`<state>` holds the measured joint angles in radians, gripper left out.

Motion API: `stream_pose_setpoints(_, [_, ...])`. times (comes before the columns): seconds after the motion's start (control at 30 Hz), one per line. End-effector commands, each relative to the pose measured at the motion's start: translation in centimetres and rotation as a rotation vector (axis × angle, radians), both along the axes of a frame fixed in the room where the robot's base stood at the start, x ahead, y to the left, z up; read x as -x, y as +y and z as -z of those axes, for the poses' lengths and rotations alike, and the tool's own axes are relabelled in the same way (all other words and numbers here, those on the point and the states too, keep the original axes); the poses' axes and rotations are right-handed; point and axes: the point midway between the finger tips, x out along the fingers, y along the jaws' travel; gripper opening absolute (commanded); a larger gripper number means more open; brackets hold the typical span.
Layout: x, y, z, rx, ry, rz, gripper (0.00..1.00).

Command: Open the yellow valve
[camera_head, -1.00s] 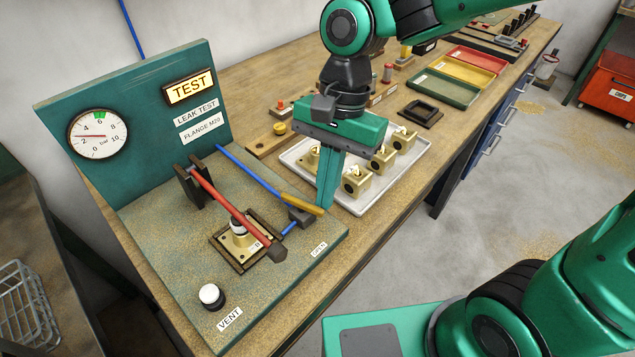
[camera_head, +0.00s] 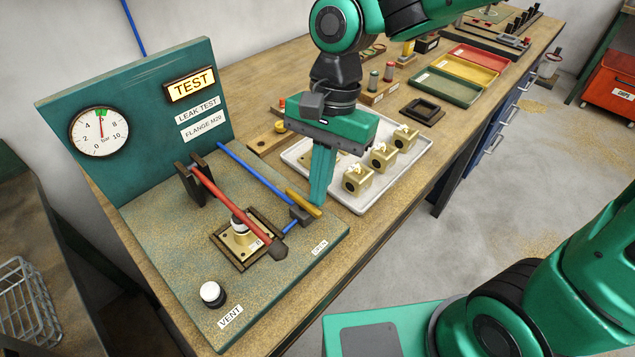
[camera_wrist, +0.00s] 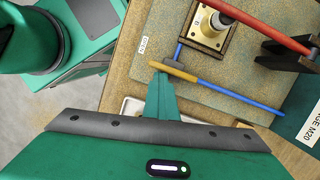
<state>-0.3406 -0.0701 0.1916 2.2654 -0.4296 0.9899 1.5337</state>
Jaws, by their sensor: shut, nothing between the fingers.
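The yellow valve handle (camera_head: 304,203) is a short yellow bar on the blue pipe of the green test stand, near its right edge. My gripper (camera_head: 318,201) is shut and empty, pointing down beside the right end of the handle. In the wrist view my closed fingertips (camera_wrist: 160,78) are right by one end of the yellow bar. I cannot tell whether they touch it. The OPEN label (camera_head: 320,247) is in front of the valve.
A red clamp lever (camera_head: 230,203) lies over a brass flange (camera_head: 240,250) on the stand. A pressure gauge (camera_head: 99,132) and a lit TEST sign (camera_head: 190,86) are on the back panel. A white tray (camera_head: 360,209) with brass blocks stands behind my gripper.

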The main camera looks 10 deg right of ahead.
Motion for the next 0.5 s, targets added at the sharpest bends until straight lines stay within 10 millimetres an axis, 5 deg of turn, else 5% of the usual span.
stream_pose_setpoints(0.37, [-1.9, -2.8, 0.1, -0.002, 0.000, -0.006, 0.00])
stream_pose_setpoints(0.5, [-2.3, -3.2, -3.1, -0.004, -0.004, -0.010, 0.00])
